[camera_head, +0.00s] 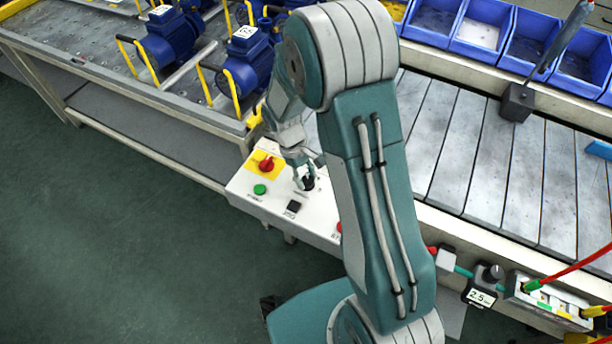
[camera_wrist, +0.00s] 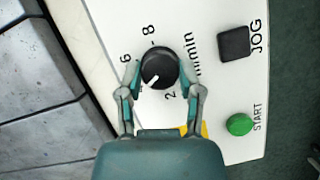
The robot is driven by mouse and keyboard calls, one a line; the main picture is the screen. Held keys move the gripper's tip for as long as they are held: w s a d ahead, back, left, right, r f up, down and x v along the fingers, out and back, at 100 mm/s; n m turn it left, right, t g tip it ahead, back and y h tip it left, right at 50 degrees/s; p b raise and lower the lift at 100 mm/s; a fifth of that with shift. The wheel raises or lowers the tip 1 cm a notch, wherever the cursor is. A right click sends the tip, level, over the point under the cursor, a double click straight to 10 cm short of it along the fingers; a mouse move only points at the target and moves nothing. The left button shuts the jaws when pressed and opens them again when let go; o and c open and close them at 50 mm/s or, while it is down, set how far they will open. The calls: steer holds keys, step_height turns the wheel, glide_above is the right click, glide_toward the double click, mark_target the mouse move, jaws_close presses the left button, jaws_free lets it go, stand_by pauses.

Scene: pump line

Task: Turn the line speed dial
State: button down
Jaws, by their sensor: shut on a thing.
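The line speed dial (camera_wrist: 158,70) is a round black knob with a white pointer line. It sits on a white control panel (camera_wrist: 110,18) with the numbers 2, 6 and 8 and "m/min" around it. In the wrist view the pointer aims down and left, near a finger. My gripper (camera_wrist: 160,82) is shut on the dial, one finger on each side. In the head view my gripper (camera_head: 302,172) reaches down to the panel, and the dial (camera_head: 308,184) shows beneath its fingers. The figure by the pointer is partly hidden.
The panel also carries a green START button (camera_wrist: 239,124), a black JOG button (camera_wrist: 234,43) and a red switch on yellow (camera_head: 266,164). Blue pumps (camera_head: 168,38) stand on the bench behind. A slatted conveyor (camera_head: 490,150) lies right; open floor (camera_head: 110,240) lies left.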

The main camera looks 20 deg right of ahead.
steer(key=shift+w+r, duration=0.1)
steer(key=shift+w, duration=0.15)
steer(key=shift+c, duration=1.3)
jaws_free()
steer(key=shift+s, duration=0.1)
steer(key=v, duration=1.2)
steer(key=shift+a, duration=0.15)
